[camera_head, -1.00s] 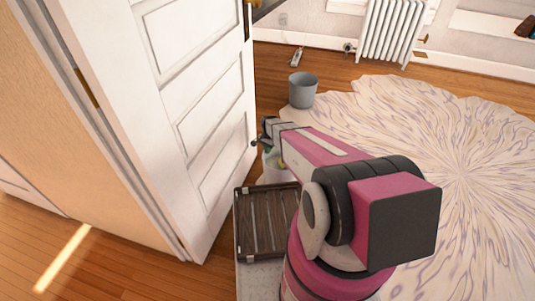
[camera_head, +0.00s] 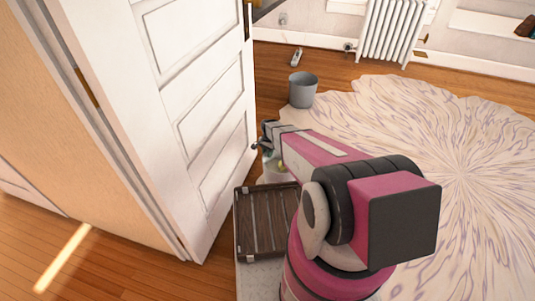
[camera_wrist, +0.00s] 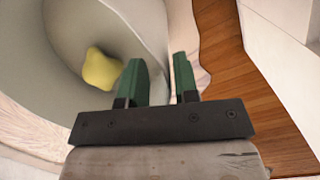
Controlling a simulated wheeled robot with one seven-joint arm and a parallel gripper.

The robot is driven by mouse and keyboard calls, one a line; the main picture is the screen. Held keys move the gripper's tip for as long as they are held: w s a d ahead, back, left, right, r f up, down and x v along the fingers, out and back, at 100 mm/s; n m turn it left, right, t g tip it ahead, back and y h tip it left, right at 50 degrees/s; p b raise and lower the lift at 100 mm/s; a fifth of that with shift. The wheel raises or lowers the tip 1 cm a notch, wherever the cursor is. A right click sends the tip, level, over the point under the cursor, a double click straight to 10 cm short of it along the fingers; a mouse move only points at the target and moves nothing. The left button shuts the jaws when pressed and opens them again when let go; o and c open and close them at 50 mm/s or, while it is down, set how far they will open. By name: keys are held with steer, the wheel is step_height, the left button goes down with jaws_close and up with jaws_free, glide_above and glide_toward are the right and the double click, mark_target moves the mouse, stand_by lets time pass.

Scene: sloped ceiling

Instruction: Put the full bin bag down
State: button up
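The bin bag shows in the wrist view as a pale, round-walled open container (camera_wrist: 62,35) with a yellow lump (camera_wrist: 102,68) inside. In the head view only a whitish part of it (camera_head: 272,178) shows below my gripper (camera_head: 265,142), beside the door's edge. In the wrist view my gripper's two green fingers (camera_wrist: 158,82) are spread apart, with the bag's pale wall and rim between and behind them. No firm pinch on the wall shows. The bag's underside is hidden, so I cannot tell whether it touches the floor.
A white panelled door (camera_head: 205,100) stands close on the left. A grey bin (camera_head: 303,90) stands on the wooden floor beyond. A pale patterned rug (camera_head: 470,150) covers the right. A dark slatted tray (camera_head: 255,222) is near my base. A spray bottle (camera_head: 296,57) stands by the far wall.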

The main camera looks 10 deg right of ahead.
step_height(320, 180, up, 11)
steer(key=w, duration=0.2)
steer(key=s+d+r+n, duration=0.3)
steer(key=s+r+n, duration=0.1)
steer(key=s+r, duration=0.7)
steer(key=s+d+r+n+t, duration=0.1)
steer(key=s+d+r+n, duration=0.2)
steer(key=s+r, duration=0.7)
steer(key=shift+s+d+r+n+t+h, duration=0.3)
steer(key=shift+s+d+r+n, duration=0.05)
steer(key=shift+s+n, duration=0.65)
